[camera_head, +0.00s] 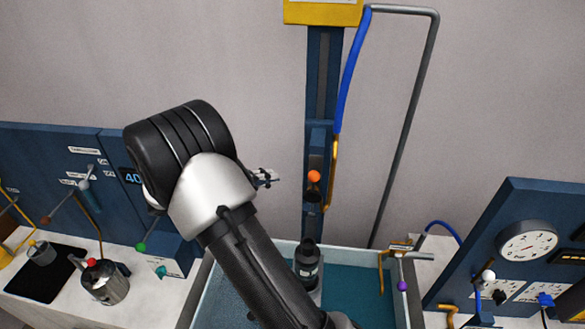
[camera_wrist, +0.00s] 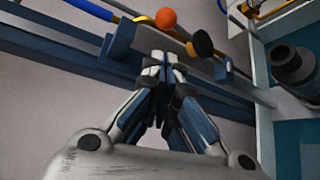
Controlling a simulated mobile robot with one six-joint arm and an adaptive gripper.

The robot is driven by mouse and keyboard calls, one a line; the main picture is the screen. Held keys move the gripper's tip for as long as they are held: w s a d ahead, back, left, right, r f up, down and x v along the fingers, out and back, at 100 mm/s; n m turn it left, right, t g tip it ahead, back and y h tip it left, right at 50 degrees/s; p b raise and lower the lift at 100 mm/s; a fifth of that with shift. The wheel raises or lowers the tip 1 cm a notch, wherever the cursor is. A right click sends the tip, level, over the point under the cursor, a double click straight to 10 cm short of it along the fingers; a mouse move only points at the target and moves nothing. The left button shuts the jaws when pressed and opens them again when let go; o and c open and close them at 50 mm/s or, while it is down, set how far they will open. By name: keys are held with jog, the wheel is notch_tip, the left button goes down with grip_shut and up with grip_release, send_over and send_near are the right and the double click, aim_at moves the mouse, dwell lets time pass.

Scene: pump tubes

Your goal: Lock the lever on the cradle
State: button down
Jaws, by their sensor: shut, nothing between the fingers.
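A blue upright column (camera_head: 316,75) stands against the wall and carries a cradle-like bracket (camera_head: 318,150). An orange ball knob (camera_head: 314,176) sits at the front of the bracket; I take it for the lever's end. It also shows in the wrist view (camera_wrist: 166,18). The lever's arm is hard to make out, and I cannot tell its locked state. My gripper (camera_head: 268,177) is left of the knob, apart from it in the picture. In the wrist view my gripper (camera_wrist: 162,64) has its fingertips together and empty, with the knob beyond them.
A basin (camera_head: 401,300) lies below the column, with a dark bottle-like part (camera_head: 307,262) standing in it. A blue tube (camera_head: 348,80) and a grey pipe (camera_head: 404,130) run beside the column. A gauge panel (camera_head: 495,225) stands right; a metal pot (camera_head: 105,284) stands left.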

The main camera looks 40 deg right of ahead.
jog(key=shift+d, duration=0.1)
jog(key=shift+p+x, duration=1.25)
jog(key=shift+x, duration=3.75)
jog(key=shift+s, duration=0.15)
jog(key=s+a+f+m+h+b, duration=0.1)
jog(key=s+a+f+b, duration=0.4)
jog(key=b, duration=0.8)
jog(key=s+a+f+m+b, duration=0.1)
jog(key=s+a+f+b, duration=0.4)
jog(key=f+b, duration=0.6)
jog(key=shift+a+h+b, duration=0.4)
jog(key=shift+a+b, duration=0.9)
jog(key=shift+b, duration=0.3)
